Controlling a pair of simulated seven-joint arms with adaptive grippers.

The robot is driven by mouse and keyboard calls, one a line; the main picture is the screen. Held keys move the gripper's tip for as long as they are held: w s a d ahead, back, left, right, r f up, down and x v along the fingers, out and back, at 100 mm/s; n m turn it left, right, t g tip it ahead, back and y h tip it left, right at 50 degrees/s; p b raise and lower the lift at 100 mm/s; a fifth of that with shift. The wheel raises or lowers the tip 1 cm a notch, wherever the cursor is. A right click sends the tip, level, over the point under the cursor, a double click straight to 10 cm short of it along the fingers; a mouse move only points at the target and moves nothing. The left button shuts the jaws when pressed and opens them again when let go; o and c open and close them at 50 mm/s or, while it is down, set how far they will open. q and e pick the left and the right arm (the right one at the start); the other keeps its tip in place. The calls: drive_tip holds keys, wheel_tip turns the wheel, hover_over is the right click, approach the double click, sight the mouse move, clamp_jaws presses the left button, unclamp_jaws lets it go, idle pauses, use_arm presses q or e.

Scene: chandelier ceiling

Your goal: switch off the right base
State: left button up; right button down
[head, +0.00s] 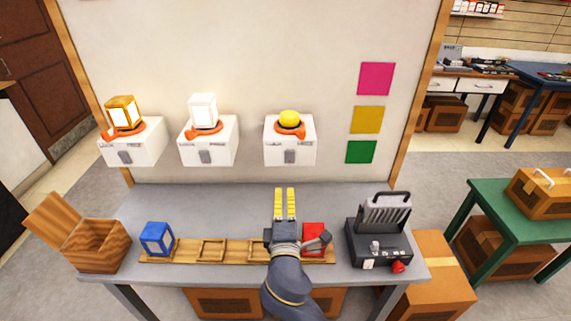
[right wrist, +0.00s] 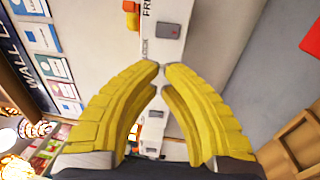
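The right base (head: 277,151) is a white box on the wall panel, with a grey switch (head: 295,158) on its front. A yellow dome (head: 289,118) in an orange ring sits on top; I cannot tell if it is lit. My right gripper (head: 284,190) is below this base, over the bench, apart from it and empty. Its yellow fingertips nearly meet. In the right wrist view, a white base (right wrist: 163,12) with a grey switch (right wrist: 168,30) lies ahead of the fingertips (right wrist: 159,68). My left gripper is not in view.
Two more white bases carry a glowing amber lantern (head: 124,113) and a white lantern (head: 203,111). On the bench stand an open wooden box (head: 95,248), a wooden rack (head: 188,252) with a blue block (head: 157,238) and a red block (head: 313,234), and a dark device (head: 379,238).

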sight(284, 150)
drive_tip(key=w, duration=0.4)
drive_tip(key=w+r, duration=0.1)
drive_tip(key=w, duration=0.8)
drive_tip(key=shift+w+a+r, duration=0.2)
drive_tip(key=shift+w+r, duration=0.05)
drive_tip(key=shift+r, duration=0.1)
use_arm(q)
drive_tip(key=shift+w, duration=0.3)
use_arm(e)
drive_tip(key=shift+w, duration=0.15)
drive_tip(key=shift+w+r, duration=0.1)
drive_tip(key=shift+w, duration=0.2)
drive_tip(key=shift+w+r, duration=0.2)
drive_tip(key=shift+w, duration=0.1)
drive_tip(key=shift+r, duration=0.15)
drive_tip(key=shift+s, duration=0.6)
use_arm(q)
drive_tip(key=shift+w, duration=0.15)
use_arm(e)
drive_tip(key=s, duration=1.2)
drive_tip(key=shift+s+d+r, duration=0.2)
drive_tip(key=shift+s+r, duration=0.15)
drive_tip(key=shift+s, duration=0.05)
